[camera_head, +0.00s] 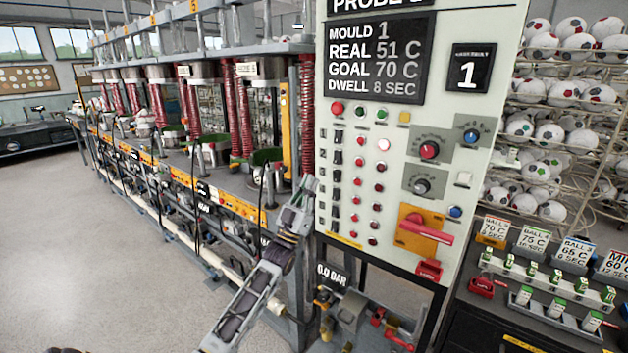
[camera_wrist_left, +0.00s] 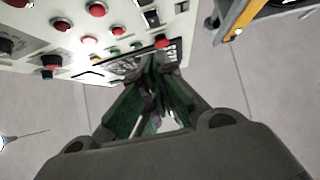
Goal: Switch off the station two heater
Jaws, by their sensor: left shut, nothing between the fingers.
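The white control panel (camera_head: 395,170) stands at centre right, with a left column of dark numbered switches. The row-two switch (camera_head: 337,157) sits second from the top, beside red buttons or lamps. A lamp in the top row (camera_head: 383,144) glows pale; the one below it (camera_head: 380,166) is red. My left gripper (camera_head: 309,184) is shut and empty at the panel's left edge, below and left of the row-two switch. In the left wrist view, its green-padded fingers (camera_wrist_left: 153,95) are together in front of the panel (camera_wrist_left: 115,25); contact cannot be told. My right gripper is not in view.
The press line (camera_head: 210,110) with red hoses runs back on the left. A red rotary handle (camera_head: 425,229) projects from the panel's lower right. Ball racks (camera_head: 560,110) and a bench of labelled cards (camera_head: 540,300) stand at right. The floor (camera_head: 90,230) at left is clear.

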